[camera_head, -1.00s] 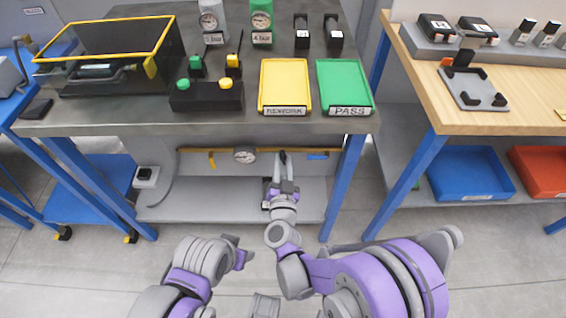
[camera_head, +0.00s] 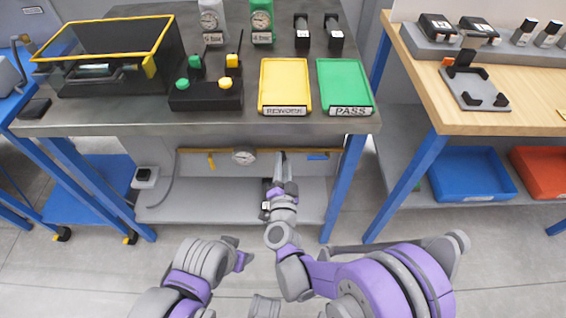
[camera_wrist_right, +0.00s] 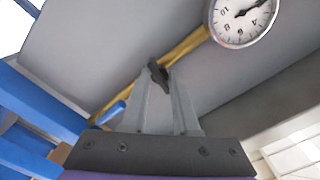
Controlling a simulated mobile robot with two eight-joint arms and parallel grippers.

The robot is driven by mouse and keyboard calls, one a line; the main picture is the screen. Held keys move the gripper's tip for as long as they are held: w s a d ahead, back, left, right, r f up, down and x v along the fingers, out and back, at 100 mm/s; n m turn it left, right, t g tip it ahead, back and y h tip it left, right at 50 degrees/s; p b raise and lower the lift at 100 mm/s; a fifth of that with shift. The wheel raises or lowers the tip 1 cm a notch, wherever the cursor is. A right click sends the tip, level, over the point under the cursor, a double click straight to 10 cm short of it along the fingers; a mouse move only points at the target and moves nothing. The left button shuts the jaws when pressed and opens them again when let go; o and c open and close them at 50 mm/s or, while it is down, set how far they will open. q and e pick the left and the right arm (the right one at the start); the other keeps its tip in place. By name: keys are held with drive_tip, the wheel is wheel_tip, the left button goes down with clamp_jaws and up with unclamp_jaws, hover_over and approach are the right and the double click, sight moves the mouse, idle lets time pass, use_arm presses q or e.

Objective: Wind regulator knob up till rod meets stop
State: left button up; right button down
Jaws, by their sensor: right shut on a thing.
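My right gripper (camera_head: 280,160) reaches under the bench's front edge. In the right wrist view its two grey fingers (camera_wrist_right: 160,85) are shut on a small black knob (camera_wrist_right: 158,73) in front of a yellow pipe. In the head view the knob is hidden by the gripper. A round white gauge (camera_head: 243,157) sits left of the gripper, and in the right wrist view the gauge (camera_wrist_right: 241,18) is at the top right. I cannot make out the rod or its stop. My left gripper (camera_head: 242,254) is open and empty, low in front of the bench.
The bench top (camera_head: 140,115) overhangs the right gripper. A lower shelf (camera_head: 230,205) lies beneath it, and a blue leg (camera_head: 343,190) stands to the right.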

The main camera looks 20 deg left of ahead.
drive_tip(key=shift+r, duration=0.15)
drive_tip(key=c, duration=0.6)
unclamp_jaws()
drive_tip(key=v, duration=1)
drive_tip(key=shift+s+p, duration=0.3)
drive_tip(key=shift+s, duration=0.1)
